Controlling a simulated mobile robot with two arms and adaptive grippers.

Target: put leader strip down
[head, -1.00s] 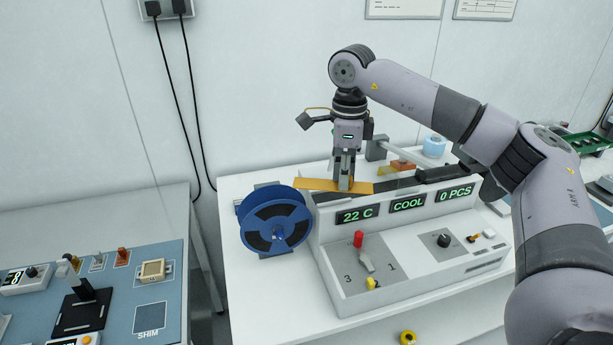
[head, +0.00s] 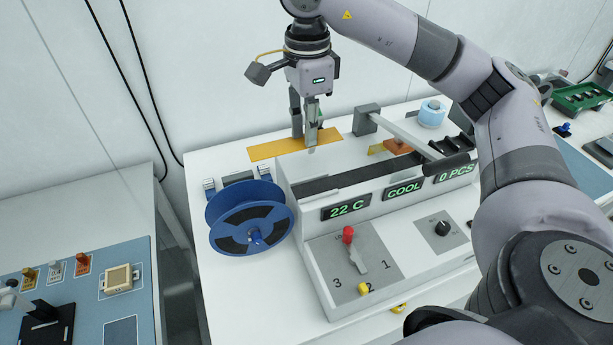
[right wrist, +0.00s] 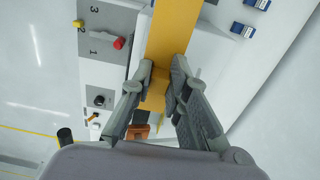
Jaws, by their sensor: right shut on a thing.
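The leader strip is a flat yellow-orange strip (head: 268,149). My right gripper (head: 309,142) is shut on it, with one finger on each side, above the back left of the test handler (head: 325,245). In the right wrist view the strip (right wrist: 173,30) runs up between the fingers (right wrist: 160,82). In the head view it lies behind the dark track (head: 345,178) and its left end reaches behind the blue reel (head: 248,218). I cannot tell whether it touches the surface below. My left gripper is not in view.
The handler's front has a red-knobbed lever (head: 348,235), a yellow knob (head: 363,289) and displays reading 22 C, COOL and 0 PCS. A raised grey bar (head: 405,135) stands right of the gripper. A blue-white tape roll (head: 432,113) is behind. White bench (head: 225,285) is clear before the reel.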

